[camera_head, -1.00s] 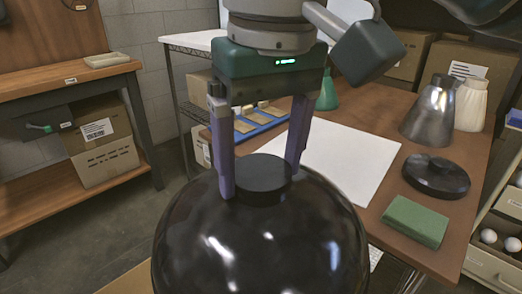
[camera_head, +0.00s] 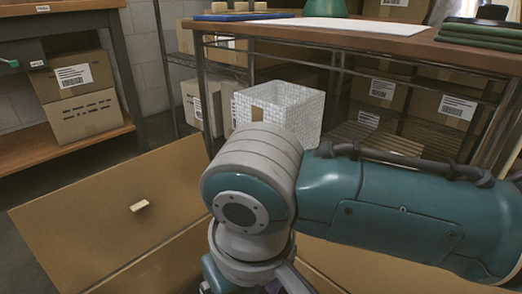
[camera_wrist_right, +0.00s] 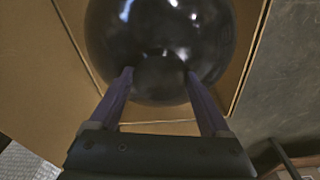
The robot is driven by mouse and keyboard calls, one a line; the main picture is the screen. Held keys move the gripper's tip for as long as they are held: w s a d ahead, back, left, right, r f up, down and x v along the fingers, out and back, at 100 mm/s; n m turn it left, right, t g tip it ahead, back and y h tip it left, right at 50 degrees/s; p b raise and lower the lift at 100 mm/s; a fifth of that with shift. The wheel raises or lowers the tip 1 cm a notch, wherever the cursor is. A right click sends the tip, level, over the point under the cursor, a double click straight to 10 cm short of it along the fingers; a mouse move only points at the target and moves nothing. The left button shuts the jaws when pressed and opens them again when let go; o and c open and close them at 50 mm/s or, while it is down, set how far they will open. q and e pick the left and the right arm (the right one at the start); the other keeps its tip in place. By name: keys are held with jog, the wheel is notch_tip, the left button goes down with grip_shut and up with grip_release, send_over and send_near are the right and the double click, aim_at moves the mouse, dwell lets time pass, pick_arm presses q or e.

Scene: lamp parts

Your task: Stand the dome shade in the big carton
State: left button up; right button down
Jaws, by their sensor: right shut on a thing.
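The dome shade (camera_wrist_right: 185,30) is a glossy dark globe with a short dark neck. In the right wrist view my right gripper (camera_wrist_right: 159,73) is shut on its neck, one purple finger on each side. The carton's brown walls and flaps (camera_wrist_right: 30,75) surround the shade in that view. In the head view the big carton (camera_head: 100,215) stands open on the floor, flaps spread. My right arm reaches down over it and hides its inside and the shade. Whether the shade touches the carton floor I cannot tell. My left gripper is not in view.
A shelf with cartons (camera_head: 85,100) is at the left. Several cartons (camera_head: 440,105) sit under the table at the right.

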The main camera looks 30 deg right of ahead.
notch_tip(320, 180, down, 26)
jog(key=s+b, duration=0.1)
jog(key=b, duration=1.7)
jog(key=shift+s+r+b, duration=0.15)
jog(key=shift+r+b, duration=0.05)
jog(key=shift+b, duration=0.1)
jog(key=shift+a, duration=0.1)
jog(key=shift+f, duration=0.2)
grip_release()
